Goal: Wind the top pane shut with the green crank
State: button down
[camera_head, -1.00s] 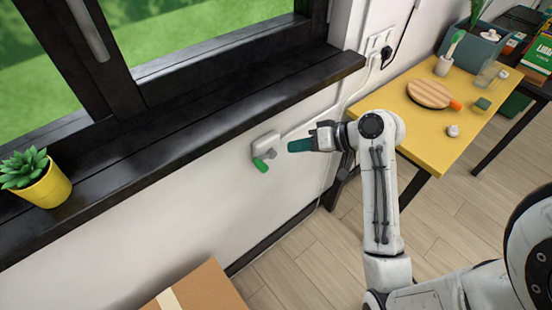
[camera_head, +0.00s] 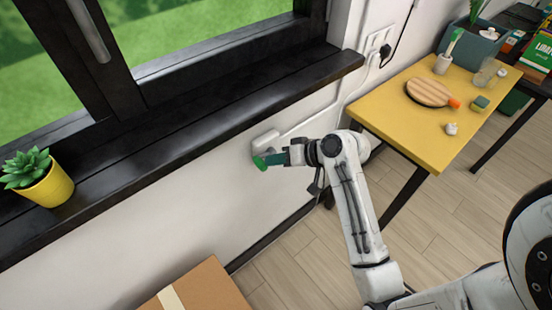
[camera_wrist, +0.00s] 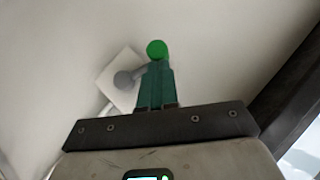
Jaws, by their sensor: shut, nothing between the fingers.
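The green crank handle (camera_head: 260,163) sticks out from a small white box (camera_head: 264,141) on the wall under the black window sill. In the wrist view the green knob (camera_wrist: 157,49) shows just beyond my fingertips, and the grey crank hub (camera_wrist: 124,79) shows to the left on the white box (camera_wrist: 117,84). My gripper (camera_head: 271,160) has teal fingers, shut together with nothing between them. The fingertips (camera_wrist: 156,64) overlap the knob in the picture; I cannot tell whether they touch it. The window (camera_head: 200,60) is above the sill; its top pane is outside the view.
A potted succulent (camera_head: 42,190) stands on the sill (camera_head: 180,130) at left. A cardboard box (camera_head: 215,288) is on the floor below. A yellow table (camera_head: 405,125) with a round board (camera_head: 428,92) and small items stands at right.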

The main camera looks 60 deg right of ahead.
aim_at(264, 170)
jog(key=shift+w+a+f+n+g+h+p, duration=0.1)
jog(key=shift+a+f+n+g+h+p, duration=0.15)
jog(key=shift+a+n+h+p, duration=0.2)
dwell(0.3)
jog(key=h, duration=0.1)
jog(key=a+f+n+g+h+p, duration=0.1)
jog(key=h, duration=0.1)
jog(key=shift+w+a+f+n, duration=0.2)
jog(key=shift+a+f+n, duration=0.05)
jog(key=shift+a+f, duration=0.05)
jog(key=shift+w+a+f+n+g+h+b, duration=0.15)
jog(key=shift+f+n+g+h+b, duration=0.3)
jog(key=shift+f+h, duration=0.6)
jog(key=shift+a+f+n+g+h+b, duration=0.1)
jog(key=shift+a+f+n+g+h, duration=0.1)
jog(key=shift+f+n+h, duration=0.65)
jog(key=shift+f, duration=0.45)
jog(key=shift+r, duration=0.1)
